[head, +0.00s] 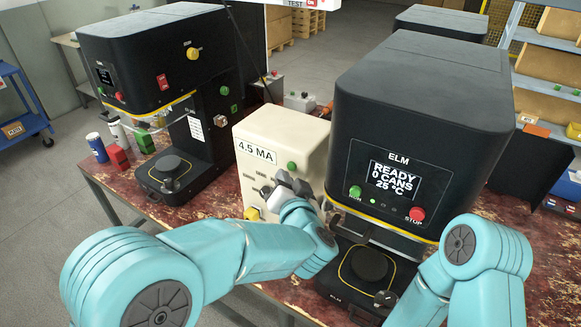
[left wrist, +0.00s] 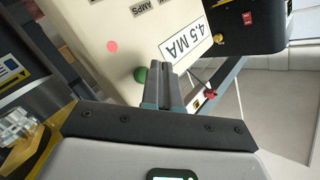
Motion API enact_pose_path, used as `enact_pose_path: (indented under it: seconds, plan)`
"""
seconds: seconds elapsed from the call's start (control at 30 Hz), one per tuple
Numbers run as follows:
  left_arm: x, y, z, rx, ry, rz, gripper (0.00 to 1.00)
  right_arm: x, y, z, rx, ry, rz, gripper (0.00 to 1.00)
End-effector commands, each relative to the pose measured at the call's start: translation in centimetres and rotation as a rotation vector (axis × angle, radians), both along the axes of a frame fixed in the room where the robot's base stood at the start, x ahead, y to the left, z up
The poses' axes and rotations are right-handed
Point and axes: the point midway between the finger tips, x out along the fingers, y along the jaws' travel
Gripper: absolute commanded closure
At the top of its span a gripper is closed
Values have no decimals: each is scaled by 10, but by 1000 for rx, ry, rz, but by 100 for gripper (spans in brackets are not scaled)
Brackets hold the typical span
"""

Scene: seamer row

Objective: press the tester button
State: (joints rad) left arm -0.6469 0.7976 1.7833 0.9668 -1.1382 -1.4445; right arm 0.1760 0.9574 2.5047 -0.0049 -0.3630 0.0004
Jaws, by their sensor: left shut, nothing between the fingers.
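The tester is a cream box (head: 285,140) with a "4.5 MA" label, standing between two black machines. A green button (head: 292,166) is on its front face and a yellow button (head: 252,213) lower down at the left. My left gripper (head: 284,186) is shut and empty in front of this face, just below the green button in the head view. In the left wrist view the shut fingertips (left wrist: 167,72) appear right beside the green button (left wrist: 141,75); I cannot tell whether they touch. A pink-red dot (left wrist: 112,46) shows on the face too. My right gripper is not visible.
A black ELM machine (head: 425,110) with a "READY 0 CANS" screen stands close at the right of the tester. Another black machine (head: 150,60) stands at the left. Cans and red and green blocks (head: 118,157) are on the table at the left. Shelving is at the far right.

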Motion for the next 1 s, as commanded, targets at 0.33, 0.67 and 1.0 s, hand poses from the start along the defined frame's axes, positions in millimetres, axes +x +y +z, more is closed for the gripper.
enact_pose_path:
  seconds: [0.33,0.67,1.0]
  plan:
    - [-23,17,-1,0,0,0,100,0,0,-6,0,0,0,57]
    - [-41,29,0,0,-1,-1,100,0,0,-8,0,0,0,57]
    - [-40,29,0,0,0,0,100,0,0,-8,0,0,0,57]
